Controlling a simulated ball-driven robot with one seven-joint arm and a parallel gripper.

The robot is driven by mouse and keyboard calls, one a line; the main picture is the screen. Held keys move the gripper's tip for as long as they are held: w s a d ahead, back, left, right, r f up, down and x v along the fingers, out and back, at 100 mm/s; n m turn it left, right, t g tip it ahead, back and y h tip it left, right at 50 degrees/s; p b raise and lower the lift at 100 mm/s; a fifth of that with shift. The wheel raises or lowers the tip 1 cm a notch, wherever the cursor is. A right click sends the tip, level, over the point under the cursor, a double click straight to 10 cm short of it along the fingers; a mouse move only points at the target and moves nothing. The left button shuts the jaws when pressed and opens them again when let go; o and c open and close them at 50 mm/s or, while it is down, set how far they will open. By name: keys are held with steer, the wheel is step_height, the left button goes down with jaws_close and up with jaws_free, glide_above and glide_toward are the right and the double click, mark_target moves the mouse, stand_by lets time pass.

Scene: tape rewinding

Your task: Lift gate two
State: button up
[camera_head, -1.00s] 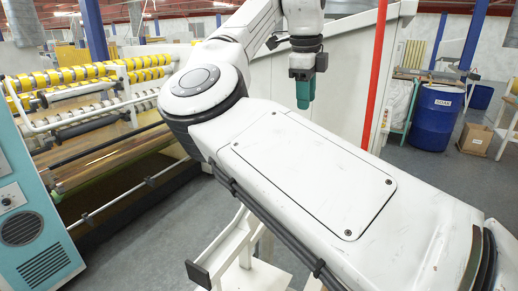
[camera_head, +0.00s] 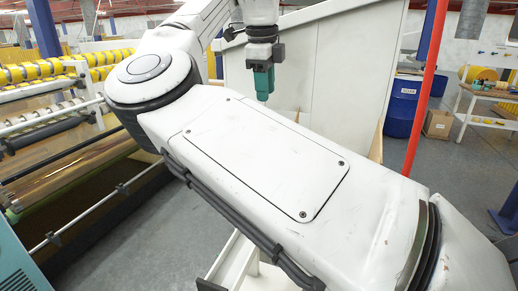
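My gripper (camera_head: 263,84), with green fingers pointing down, hangs at the upper middle in front of a large white panel. The fingers overlap from this side, so any gap between them does not show. I see nothing hanging from it. The rewinding machine (camera_head: 70,160) stands at the left, with rows of yellow rolls, rollers, white tubular bars (camera_head: 85,73) and a low rail (camera_head: 98,211) along its front. I cannot tell which bar or rail is gate two. My own arm covers part of the machine's right end.
The white panel (camera_head: 335,75) stands behind my gripper. A red post (camera_head: 428,85) is right of it. Blue drums (camera_head: 402,107), a cardboard box (camera_head: 438,123) and a workbench (camera_head: 490,95) are further right. Part of a teal cabinet (camera_head: 18,262) shows at lower left. Grey floor is open at right.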

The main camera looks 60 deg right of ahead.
step_height(320, 180, down, 16)
steer(key=d+b, duration=0.2)
steer(key=b, duration=0.1)
steer(key=shift+w+r+b, duration=0.25)
steer(key=shift+b, duration=0.1)
jaws_close()
stand_by(0.3)
steer(key=shift+d+r, duration=0.1)
stand_by(1.1)
